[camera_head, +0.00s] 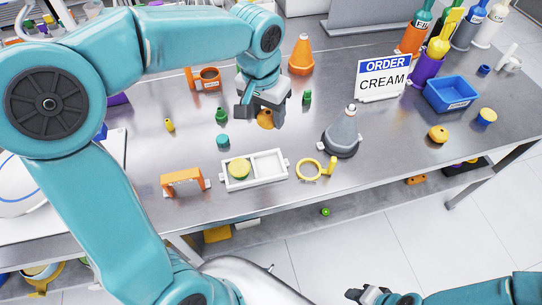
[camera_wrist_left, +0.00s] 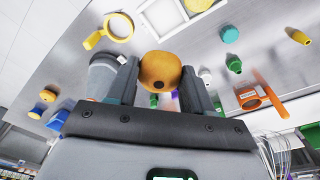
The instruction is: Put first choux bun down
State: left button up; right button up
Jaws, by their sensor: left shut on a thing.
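My left gripper (camera_head: 259,113) is shut on a round orange-brown choux bun (camera_head: 265,120). The bun also shows between the two dark fingers in the left wrist view (camera_wrist_left: 160,72), with a dark spot on it. In the head view it is behind the white two-compartment tray (camera_head: 285,177), over the steel table. The tray's left compartment holds a round yellow-green piece (camera_head: 239,168); its right compartment looks empty. My right gripper (camera_head: 366,296) is low at the bottom edge, away from the table; its finger opening is unclear.
A grey cone (camera_head: 342,135) and a yellow ring with a handle (camera_head: 312,168) stand right of the tray. An orange bracket (camera_head: 183,179) is left of it. An ORDER CREAM sign (camera_head: 383,78), blue bin (camera_head: 452,94) and orange cone (camera_head: 301,56) stand farther back.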

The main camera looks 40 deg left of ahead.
pick_arm(q)
send_over(269, 167)
jog(key=f, duration=1.2)
jog(key=shift+s+f, duration=0.3)
jog(key=shift+f, duration=0.05)
notch_tip(269, 167, down, 4)
jog(key=shift+a+f, duration=0.1)
jog(key=shift+f, duration=0.05)
jog(key=shift+w+f, duration=0.1)
jog(key=shift+f, duration=0.1)
jog(key=shift+f+b, duration=0.6)
jog(key=shift+b, duration=0.3)
